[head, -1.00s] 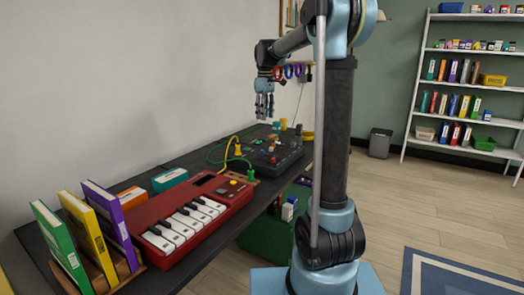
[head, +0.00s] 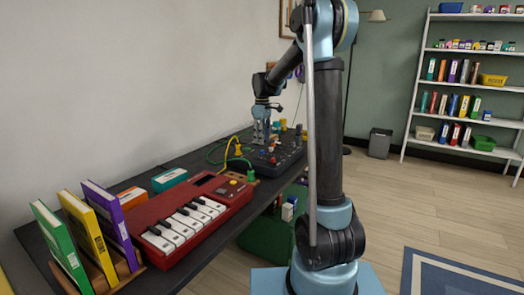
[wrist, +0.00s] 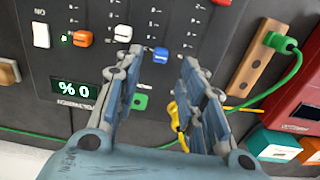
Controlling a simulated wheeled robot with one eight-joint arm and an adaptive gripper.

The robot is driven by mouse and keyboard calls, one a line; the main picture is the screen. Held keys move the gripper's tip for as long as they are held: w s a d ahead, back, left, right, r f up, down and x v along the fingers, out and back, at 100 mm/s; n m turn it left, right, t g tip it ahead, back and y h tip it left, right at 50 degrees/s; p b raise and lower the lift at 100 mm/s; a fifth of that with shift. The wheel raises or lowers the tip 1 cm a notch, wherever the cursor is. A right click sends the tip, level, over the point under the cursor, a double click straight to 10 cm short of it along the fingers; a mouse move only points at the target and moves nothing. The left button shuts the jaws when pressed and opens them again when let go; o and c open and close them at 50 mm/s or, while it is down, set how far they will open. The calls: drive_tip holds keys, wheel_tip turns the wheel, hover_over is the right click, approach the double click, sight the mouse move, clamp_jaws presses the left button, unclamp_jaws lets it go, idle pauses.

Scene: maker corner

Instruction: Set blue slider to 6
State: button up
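The blue slider (wrist: 161,55) is a small blue cap on the dark control panel (wrist: 240,15), near a printed scale in the wrist view. My gripper (wrist: 162,60) is open, with one finger on each side of the blue slider's cap; I cannot tell whether either touches it. A small display (wrist: 75,90) on the panel shows green characters that look like "% 0". In the head view my gripper (head: 262,138) points down over the left part of the panel (head: 290,158).
Nearby controls are an orange cap (wrist: 83,38), a white cap (wrist: 123,33), a white switch (wrist: 41,35) and a green piece (wrist: 139,101). Green and yellow cables run beside the panel. A red keyboard (head: 165,210) and upright books (head: 85,235) stand nearer on the desk.

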sight(262, 150)
drive_tip(key=shift+f, duration=2.9)
drive_tip(key=shift+d, duration=0.1)
clamp_jaws()
